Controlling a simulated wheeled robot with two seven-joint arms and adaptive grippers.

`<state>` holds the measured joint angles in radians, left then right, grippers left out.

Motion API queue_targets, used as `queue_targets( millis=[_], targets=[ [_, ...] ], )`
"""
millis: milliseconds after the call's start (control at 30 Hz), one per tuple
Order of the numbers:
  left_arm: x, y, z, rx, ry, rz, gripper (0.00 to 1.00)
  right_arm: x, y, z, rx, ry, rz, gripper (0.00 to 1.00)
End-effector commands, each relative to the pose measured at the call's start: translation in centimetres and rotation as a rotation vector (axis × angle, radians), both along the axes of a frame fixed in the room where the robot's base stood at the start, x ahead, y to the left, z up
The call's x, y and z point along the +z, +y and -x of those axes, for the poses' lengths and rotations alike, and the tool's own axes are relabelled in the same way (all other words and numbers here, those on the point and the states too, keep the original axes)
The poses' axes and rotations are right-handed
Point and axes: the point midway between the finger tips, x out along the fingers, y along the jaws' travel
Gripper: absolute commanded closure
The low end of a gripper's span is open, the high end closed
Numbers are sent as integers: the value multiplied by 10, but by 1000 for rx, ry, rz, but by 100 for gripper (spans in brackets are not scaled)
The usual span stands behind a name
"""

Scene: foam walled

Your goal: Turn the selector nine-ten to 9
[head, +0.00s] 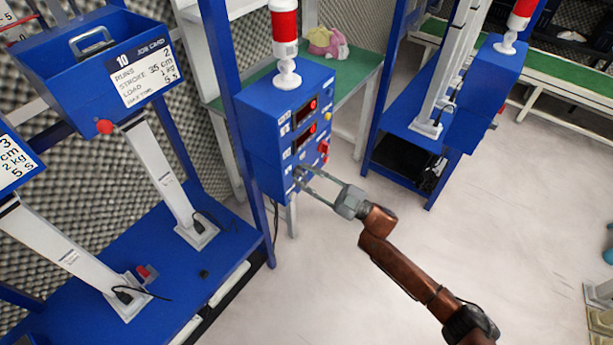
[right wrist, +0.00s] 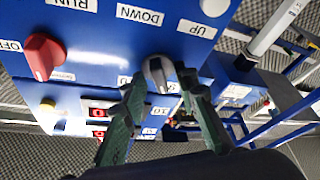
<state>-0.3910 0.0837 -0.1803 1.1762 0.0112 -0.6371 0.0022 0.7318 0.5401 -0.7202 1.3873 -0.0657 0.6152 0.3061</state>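The selector nine-ten is a grey knob with a dark stripe (right wrist: 158,73) on the front of a blue control box (head: 262,150). In the right wrist view, labels lie close to it, and one by the fingers seems to read 10; I cannot make out a 9 or which label the knob points at. My right gripper (head: 299,178) reaches the lower front of the box. In the right wrist view its fingers (right wrist: 163,84) stand apart on either side of the knob, with small gaps that suggest no grip. My left gripper is not in view.
A red knob (right wrist: 43,55) by an OFF label and white UP (right wrist: 198,28) and DOWN (right wrist: 140,14) labels are on the same panel. The box has red displays (head: 305,112) and a red-white beacon (head: 285,35). A blue rig (head: 120,285) stands left; open floor lies right.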

Motion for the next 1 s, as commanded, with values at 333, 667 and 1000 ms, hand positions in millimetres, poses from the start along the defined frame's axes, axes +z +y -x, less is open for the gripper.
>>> queue_targets(
  millis=[333,667,1000],
  targets=[
    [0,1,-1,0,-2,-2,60,-5,-11,5,-1,1,0,72],
    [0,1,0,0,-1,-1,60,-27,-68,30,-2,3,1,72],
    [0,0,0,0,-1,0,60,-39,-102,45,0,1,0,72]
  ],
)
